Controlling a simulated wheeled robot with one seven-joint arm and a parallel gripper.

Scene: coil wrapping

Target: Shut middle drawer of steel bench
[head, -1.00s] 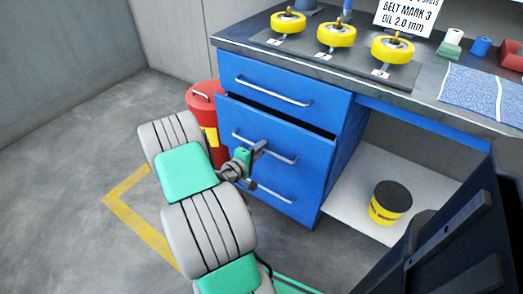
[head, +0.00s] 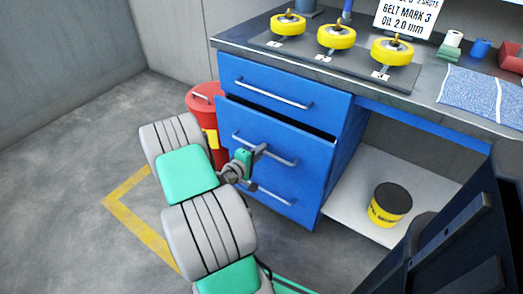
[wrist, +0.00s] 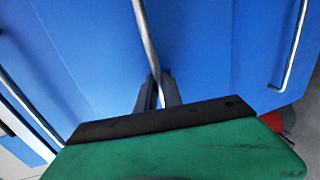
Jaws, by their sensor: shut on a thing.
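The middle drawer (head: 308,150) of the blue steel bench is partly open, its front standing out from the cabinet with a dark gap along its top edge. My gripper (head: 258,151) is at the grey bar handle (head: 282,159) of this drawer, near the bar's middle. In the wrist view the two dark fingers (wrist: 158,92) are closed on the handle bar (wrist: 146,38), with the blue drawer front (wrist: 205,50) behind. The inside of the drawer is hidden.
The top drawer (head: 325,102) above looks shut, as does the bottom drawer (head: 300,208). A red bin (head: 203,105) stands left of the cabinet. A black and yellow tin (head: 390,204) sits on the lower shelf (head: 345,212).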

